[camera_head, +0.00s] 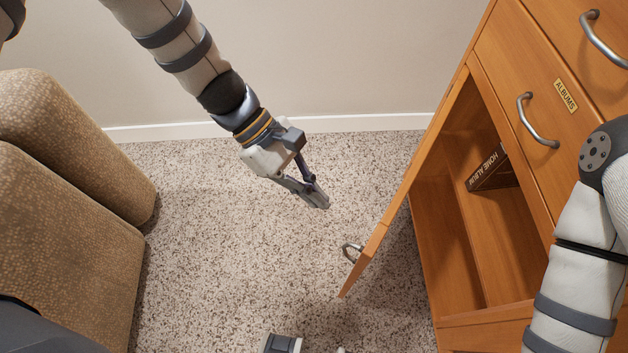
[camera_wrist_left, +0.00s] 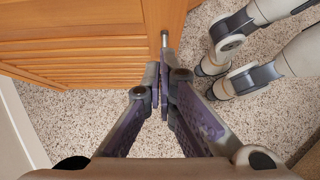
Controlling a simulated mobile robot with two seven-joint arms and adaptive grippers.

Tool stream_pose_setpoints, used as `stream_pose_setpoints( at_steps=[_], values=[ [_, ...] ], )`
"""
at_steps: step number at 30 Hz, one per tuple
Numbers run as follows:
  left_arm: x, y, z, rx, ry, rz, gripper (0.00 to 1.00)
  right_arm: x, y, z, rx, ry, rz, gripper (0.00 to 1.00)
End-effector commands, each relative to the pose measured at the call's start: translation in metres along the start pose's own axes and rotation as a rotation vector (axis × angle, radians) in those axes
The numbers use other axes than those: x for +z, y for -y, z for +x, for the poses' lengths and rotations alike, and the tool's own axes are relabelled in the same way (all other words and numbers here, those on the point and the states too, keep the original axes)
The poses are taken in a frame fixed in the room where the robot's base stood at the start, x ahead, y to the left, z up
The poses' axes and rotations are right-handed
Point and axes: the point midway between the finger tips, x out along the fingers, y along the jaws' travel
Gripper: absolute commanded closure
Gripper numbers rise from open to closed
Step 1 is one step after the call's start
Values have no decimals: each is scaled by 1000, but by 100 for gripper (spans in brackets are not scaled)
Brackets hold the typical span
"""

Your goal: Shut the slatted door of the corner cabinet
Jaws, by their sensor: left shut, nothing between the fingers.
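The orange-brown wooden corner cabinet (camera_head: 515,315) stands at the right in the head view, its compartment uncovered. Its door (camera_head: 405,195) stands wide open, seen nearly edge-on, with a metal handle (camera_head: 351,251) near its free end. In the left wrist view the door's slatted face (camera_wrist_left: 80,62) fills the upper left, and the handle (camera_wrist_left: 164,39) shows just beyond the fingertips. My left gripper (camera_head: 321,202) is shut and empty, on the slatted side of the door, left of it and apart from the handle in the head view.
A tan upholstered seat (camera_head: 60,230) stands at the left. A dark album (camera_head: 490,168) is inside the compartment. Drawers with metal handles, one labelled "ALBUMS" (camera_head: 565,96), are above. Speckled carpet (camera_head: 220,230) lies clear between seat and door; a wall is behind.

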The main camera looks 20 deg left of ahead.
Motion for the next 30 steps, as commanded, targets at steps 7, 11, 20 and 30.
stream_pose_setpoints(
  at_steps=[7,11,20,30],
  values=[
    [-1,1,55,-4,1,-1,100,2,0,6,0,13,-1,52],
    [18,0,67,0,0,4,100,0,0,-1,0,-2,-1,52],
    [29,0,80,0,-1,1,100,-1,0,-3,-1,-8,0,52],
    [30,-1,82,-2,0,4,100,-1,0,-3,-1,-6,0,52]
  ],
)
